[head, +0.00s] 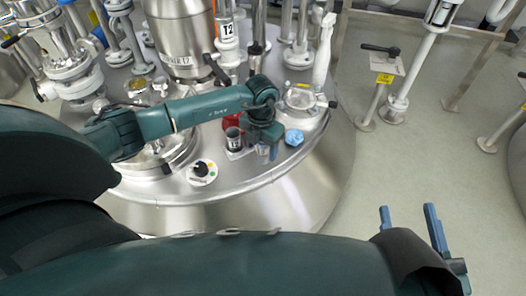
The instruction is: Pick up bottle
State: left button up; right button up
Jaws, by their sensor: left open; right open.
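A tall white bottle-like shape (322,55) stands on the steel vessel top, at its back right. My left gripper (263,152) is open and points down over the vessel top, nearer to me than that shape and to its left. A small pale container (262,149) shows at the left gripper's fingers; part of it is hidden, and I cannot tell if they touch it. A dark cylindrical container (233,139) stands just left of the gripper, with a red object (231,121) behind it. My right gripper (412,225) is open and empty over the floor at the right.
The vessel top (250,185) is crowded with pipes, valves and a steel tank (182,35) at the back. A blue crumpled item (294,137) lies right of the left gripper. A black knob (201,170) is at front left. Floor stands (388,75) rise at the right.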

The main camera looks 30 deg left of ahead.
pick_arm(q)
jog(key=shift+f, duration=0.15)
jog(key=shift+c, duration=0.2)
jog(key=c, duration=1)
